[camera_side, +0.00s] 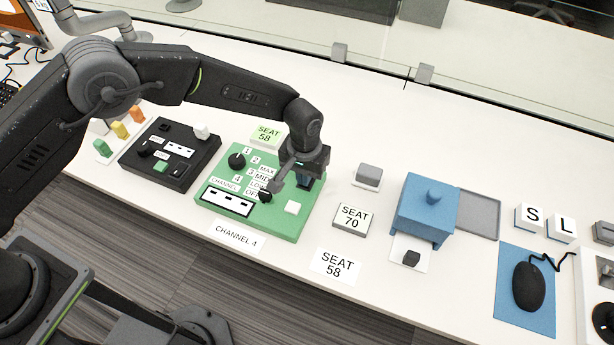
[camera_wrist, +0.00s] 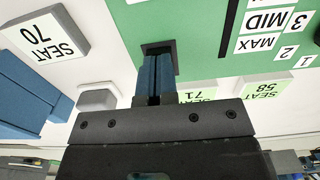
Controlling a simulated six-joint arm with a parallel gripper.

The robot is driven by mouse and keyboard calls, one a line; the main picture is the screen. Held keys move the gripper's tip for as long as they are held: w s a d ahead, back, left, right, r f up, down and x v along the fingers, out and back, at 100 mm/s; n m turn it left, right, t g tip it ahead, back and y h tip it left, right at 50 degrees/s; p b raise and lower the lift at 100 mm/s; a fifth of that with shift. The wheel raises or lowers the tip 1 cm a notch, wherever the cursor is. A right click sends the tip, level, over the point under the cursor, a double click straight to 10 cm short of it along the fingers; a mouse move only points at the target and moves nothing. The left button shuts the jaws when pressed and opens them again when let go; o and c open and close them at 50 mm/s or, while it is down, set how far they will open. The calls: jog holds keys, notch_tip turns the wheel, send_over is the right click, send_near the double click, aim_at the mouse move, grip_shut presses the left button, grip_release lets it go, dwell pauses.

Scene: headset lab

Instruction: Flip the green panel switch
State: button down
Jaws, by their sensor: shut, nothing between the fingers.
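The green panel (camera_side: 227,182) lies on the white table and also fills the upper middle of the wrist view (camera_wrist: 205,30). It carries a black round knob (camera_side: 236,160), a black slider (camera_side: 265,195) beside MAX, MID, LOW and OFF labels, and a white square button (camera_side: 292,207). A dark square fitting (camera_wrist: 160,46), perhaps the switch, shows in the wrist view. My gripper (camera_side: 305,184) is shut and empty at the panel's right side. In the wrist view its blue fingertips (camera_wrist: 156,60) point at the dark fitting and cover part of it; contact cannot be told.
A black panel (camera_side: 180,175) stands left of the green one. A SEAT 70 block (camera_side: 352,217), a grey block (camera_side: 368,175) and a blue box (camera_side: 424,210) stand to the right. A mouse (camera_side: 529,286) lies farther right. A glass screen runs along the back.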

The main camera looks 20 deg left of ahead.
jog(key=shift+f, duration=0.4)
jog(key=shift+r, duration=3.5)
jog(key=shift+a+r, duration=0.15)
jog(key=shift+r, duration=0.15)
jog(key=s+a+r+t, duration=0.1)
jog(key=s+a+r, duration=0.2)
jog(key=a+r, duration=0.55)
jog(key=s+a+r+t, duration=0.1)
jog(key=s+a+r, duration=0.35)
jog(key=r, duration=0.75)
jog(key=s+a+r+t, duration=0.1)
jog(key=s+a+r, duration=0.1)
jog(key=s+a, duration=0.4)
jog(key=s+a+r+t, duration=0.2)
jog(key=s+a, duration=0.5)
jog(key=s, duration=0.5)
jog(key=shift+s+t, duration=0.25)
jog(key=shift+t, duration=0.05)
